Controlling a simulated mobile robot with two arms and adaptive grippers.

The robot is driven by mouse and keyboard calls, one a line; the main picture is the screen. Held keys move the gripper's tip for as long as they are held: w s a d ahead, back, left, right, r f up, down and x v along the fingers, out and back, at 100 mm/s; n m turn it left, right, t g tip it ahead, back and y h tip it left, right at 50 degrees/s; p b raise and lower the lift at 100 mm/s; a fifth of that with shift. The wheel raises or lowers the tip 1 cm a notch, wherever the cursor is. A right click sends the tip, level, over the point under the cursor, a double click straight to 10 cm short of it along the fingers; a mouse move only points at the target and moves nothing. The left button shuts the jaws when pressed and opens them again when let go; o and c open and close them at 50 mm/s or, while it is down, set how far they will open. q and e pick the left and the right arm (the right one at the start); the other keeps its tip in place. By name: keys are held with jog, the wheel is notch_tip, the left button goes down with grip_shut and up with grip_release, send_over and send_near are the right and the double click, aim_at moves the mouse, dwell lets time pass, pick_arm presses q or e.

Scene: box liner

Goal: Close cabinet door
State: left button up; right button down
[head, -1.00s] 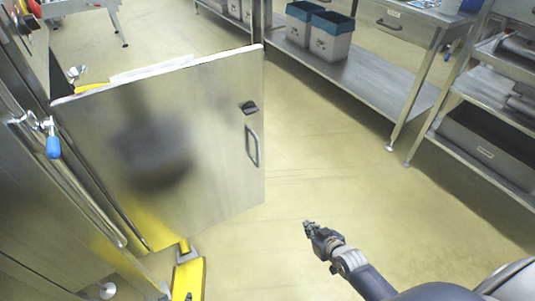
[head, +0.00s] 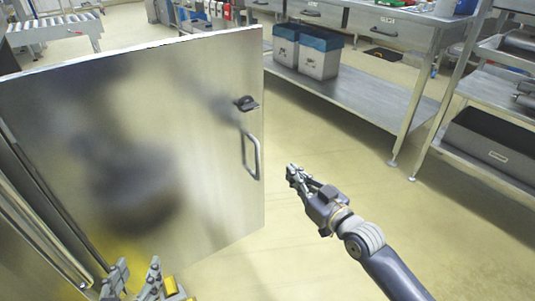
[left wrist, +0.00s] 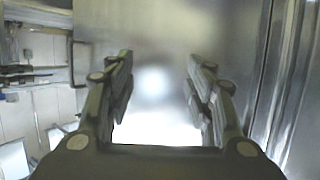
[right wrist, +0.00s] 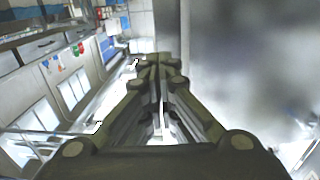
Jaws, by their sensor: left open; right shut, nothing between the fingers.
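The cabinet door (head: 150,150) is a flat steel panel that stands open in the head view. It has a dark latch (head: 246,103) and a bar handle (head: 251,155) near its right edge. My right gripper (head: 292,172) is shut and empty, just right of the handle and apart from it in the picture. In the right wrist view the shut fingers (right wrist: 160,62) point along a grey panel at the right. My left gripper (head: 138,272) is open and empty at the bottom, in front of the door's lower part. In the left wrist view its fingers (left wrist: 158,75) face a shiny steel surface.
A steel workbench (head: 350,98) with grey-blue bins (head: 318,57) on its lower shelf stands behind. A shelf rack (head: 490,135) is at the right. The floor (head: 330,135) between the door and the bench is clear.

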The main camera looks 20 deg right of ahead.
jog(key=b, duration=0.2)
send_near(262, 145)
jog(key=w, duration=0.1)
jog(key=b+x, duration=0.1)
jog(key=x, duration=0.4)
jog(key=shift+w+a, duration=0.1)
jog(key=shift+a, duration=0.1)
pick_arm(q)
notch_tip(262, 145, up, 16)
jog(key=d+t+h, duration=0.2)
jog(key=t+h, duration=0.1)
jog(key=t, duration=0.6)
jog(key=shift+s+r+t+b, duration=0.2)
jog(key=shift+s+t+b, duration=0.1)
jog(key=shift+s, duration=0.05)
pick_arm(e)
jog(key=shift+w+a, duration=0.1)
jog(key=shift+w, duration=0.25)
pick_arm(q)
jog(key=shift+w, duration=0.1)
pick_arm(e)
jog(key=shift+w, duration=0.1)
